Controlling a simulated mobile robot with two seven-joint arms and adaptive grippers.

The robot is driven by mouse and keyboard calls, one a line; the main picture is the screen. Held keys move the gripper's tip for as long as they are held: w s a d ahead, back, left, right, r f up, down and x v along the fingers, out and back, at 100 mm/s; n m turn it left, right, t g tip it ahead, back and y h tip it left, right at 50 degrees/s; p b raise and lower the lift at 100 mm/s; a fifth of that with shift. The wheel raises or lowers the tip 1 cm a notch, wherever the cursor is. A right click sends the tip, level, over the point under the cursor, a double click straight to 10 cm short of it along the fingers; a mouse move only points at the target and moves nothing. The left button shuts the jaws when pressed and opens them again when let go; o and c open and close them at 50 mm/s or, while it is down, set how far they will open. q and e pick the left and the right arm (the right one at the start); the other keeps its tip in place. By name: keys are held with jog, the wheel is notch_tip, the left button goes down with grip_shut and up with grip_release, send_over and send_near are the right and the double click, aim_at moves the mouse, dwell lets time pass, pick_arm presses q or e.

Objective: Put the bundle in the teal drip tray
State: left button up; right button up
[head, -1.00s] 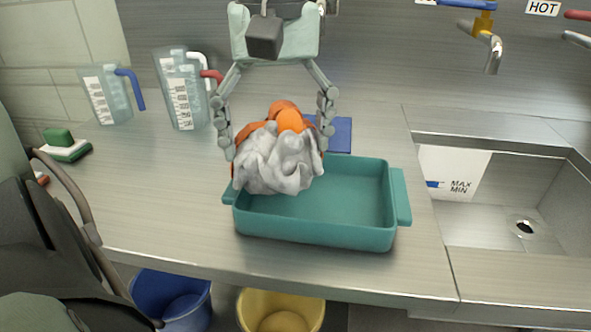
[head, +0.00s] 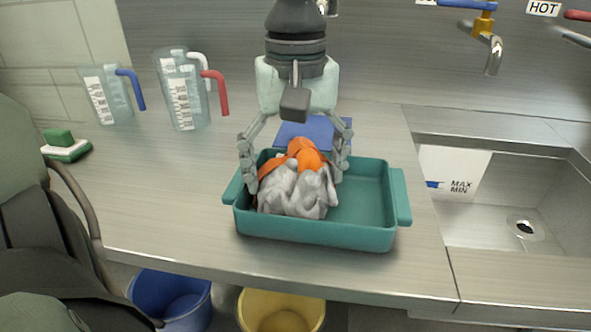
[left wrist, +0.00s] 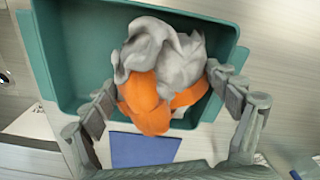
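The bundle (head: 295,191) is crumpled grey-white cloth with an orange band and a round orange knot. It sits inside the left part of the teal drip tray (head: 320,233), within its walls. My left gripper (head: 295,165) reaches down from behind, with one finger on each side of the bundle; it appears shut on it. In the left wrist view, the bundle (left wrist: 165,60) lies between the two fingers (left wrist: 162,105), which press close to the orange parts, over the tray (left wrist: 72,85). Contact under the cloth is hidden. My right gripper is not in view.
A blue flat item (head: 318,131) lies behind the tray. A sink (head: 500,215) is right. Blue (head: 172,297) and yellow (head: 281,311) buckets are below the counter's front edge.

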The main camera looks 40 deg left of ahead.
aim_at(296, 149)
pick_arm(q)
jog(key=shift+o, duration=0.8)
jog(key=shift+r, duration=0.1)
notch_tip(296, 149, up, 12)
jog(key=shift+r, duration=0.1)
notch_tip(296, 149, down, 12)
jog(key=shift+s+f, duration=0.1)
jog(key=shift+f, duration=0.05)
jog(key=shift+r, duration=1.95)
